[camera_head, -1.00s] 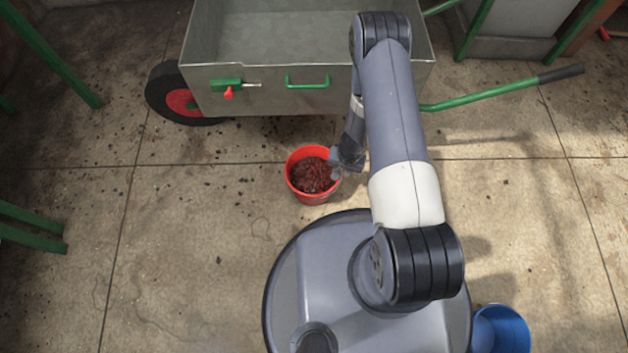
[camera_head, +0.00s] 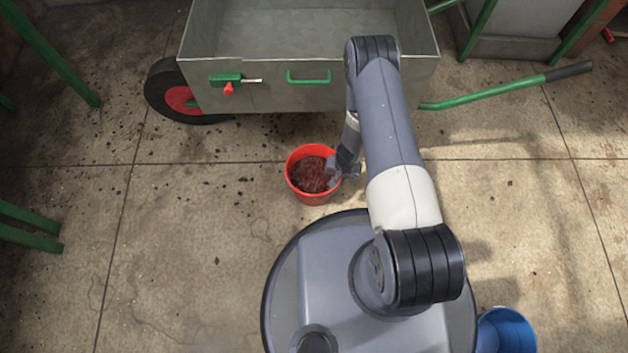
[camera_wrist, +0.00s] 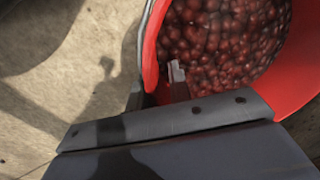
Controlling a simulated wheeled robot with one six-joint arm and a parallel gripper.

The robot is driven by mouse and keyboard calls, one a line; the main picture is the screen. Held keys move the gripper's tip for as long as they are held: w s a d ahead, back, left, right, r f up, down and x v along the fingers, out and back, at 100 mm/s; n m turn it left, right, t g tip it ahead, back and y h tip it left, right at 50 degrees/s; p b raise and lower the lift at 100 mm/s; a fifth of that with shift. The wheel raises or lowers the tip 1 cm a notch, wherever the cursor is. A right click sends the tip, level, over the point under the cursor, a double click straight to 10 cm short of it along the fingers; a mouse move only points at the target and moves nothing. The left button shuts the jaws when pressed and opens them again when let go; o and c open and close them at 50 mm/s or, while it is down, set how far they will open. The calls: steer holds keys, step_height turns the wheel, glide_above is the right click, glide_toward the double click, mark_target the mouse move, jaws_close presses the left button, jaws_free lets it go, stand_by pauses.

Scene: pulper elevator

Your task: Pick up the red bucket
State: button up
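The red bucket (camera_head: 312,198) stands on the concrete floor in front of the metal cart and is full of dark red, round berries. My gripper (camera_head: 345,172) is at the right side of its rim in the head view. In the wrist view, my gripper (camera_wrist: 157,88) has one finger outside the bucket wall (camera_wrist: 151,55) and the other inside, above the berries (camera_wrist: 215,45). The fingers stand close together with the wall pinched between them. The bucket's underside is hidden, and I see no clear gap to the floor.
A metal cart (camera_head: 260,100) with green handles and a black wheel (camera_head: 165,92) stands just behind the bucket. A blue bucket (camera_head: 508,330) is at the lower right. Green legs (camera_head: 30,228) stand at the left. The floor left of the bucket is mostly clear.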

jaws_close()
steer(key=shift+r, duration=0.1)
stand_by(1.0)
